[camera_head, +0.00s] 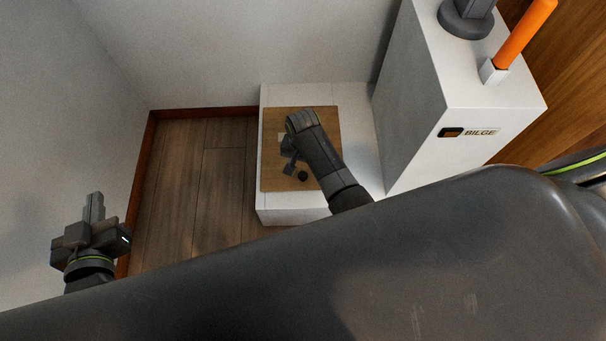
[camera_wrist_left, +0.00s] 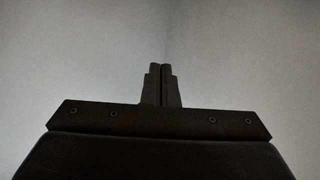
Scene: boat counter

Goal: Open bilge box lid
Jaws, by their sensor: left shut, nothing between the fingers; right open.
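The bilge box (camera_head: 283,208) is a low white box on the floor. Its square wooden lid (camera_head: 271,125) lies flat on top and looks closed. A small dark round knob (camera_head: 303,176) shows near the lid's front edge. My right gripper (camera_head: 288,160) is open over the lid, just behind and left of the knob; I cannot tell whether it touches the lid. My right arm hides part of the lid. My left gripper (camera_head: 95,207) is shut and empty at the far left, away from the box. In the left wrist view its fingers (camera_wrist_left: 161,86) are together before bare walls.
A tall white cabinet with a BILGE label (camera_head: 482,133) stands right of the box, with an orange handle (camera_head: 524,36) on top. Pale walls close in behind and left. The wooden floor (camera_head: 190,185) left of the box is clear.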

